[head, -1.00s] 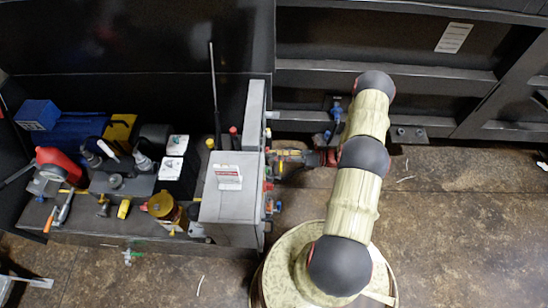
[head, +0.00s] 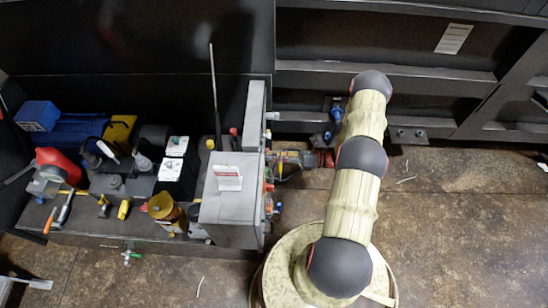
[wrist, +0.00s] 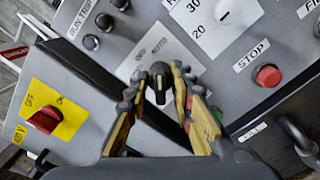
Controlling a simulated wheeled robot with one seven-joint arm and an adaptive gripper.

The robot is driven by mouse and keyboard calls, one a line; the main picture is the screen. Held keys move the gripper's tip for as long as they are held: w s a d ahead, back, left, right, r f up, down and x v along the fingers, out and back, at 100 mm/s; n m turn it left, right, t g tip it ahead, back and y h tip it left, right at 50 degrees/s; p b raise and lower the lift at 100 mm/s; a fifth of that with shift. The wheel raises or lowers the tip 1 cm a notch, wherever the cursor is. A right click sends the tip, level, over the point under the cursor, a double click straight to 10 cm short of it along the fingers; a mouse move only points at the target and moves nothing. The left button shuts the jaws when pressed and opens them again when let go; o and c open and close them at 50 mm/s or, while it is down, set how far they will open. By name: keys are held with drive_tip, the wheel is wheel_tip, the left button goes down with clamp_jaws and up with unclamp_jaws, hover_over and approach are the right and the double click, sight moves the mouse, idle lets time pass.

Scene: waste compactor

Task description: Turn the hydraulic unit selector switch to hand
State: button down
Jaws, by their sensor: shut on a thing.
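The selector switch (wrist: 160,84) is a black knob on the grey control panel, in the middle of the wrist view. Its handle stands roughly upright in the picture. A plate above it reads OFF and AUTO; no HAND label is readable. My gripper (wrist: 160,78) has its yellow-and-black fingers on either side of the knob, shut on it. In the head view my gripper (head: 290,160) reaches the right-hand face of the grey control box (head: 228,210), and the knob is hidden there.
A red switch on a yellow plate (wrist: 56,112) lies left of my gripper. A red STOP button (wrist: 267,75) and a dial (wrist: 222,14) lie to the right and above. Tools and bottles crowd the bench left of the box. The floor (head: 455,205) at right is mostly clear.

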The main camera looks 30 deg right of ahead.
drive_tip(key=shift+n, duration=0.3)
drive_tip(key=n, duration=0.4)
drive_tip(key=shift+b, duration=0.35)
drive_tip(key=n, duration=0.4)
drive_tip(key=shift+n+b, duration=0.35)
drive_tip(key=shift+n, duration=0.05)
drive_tip(key=n+b, duration=0.1)
drive_tip(key=n, duration=0.3)
drive_tip(key=shift+n, duration=0.3)
drive_tip(key=shift+n+b, duration=0.4)
drive_tip(key=shift+n, duration=1.5)
drive_tip(key=c, duration=1.9)
unclamp_jaws()
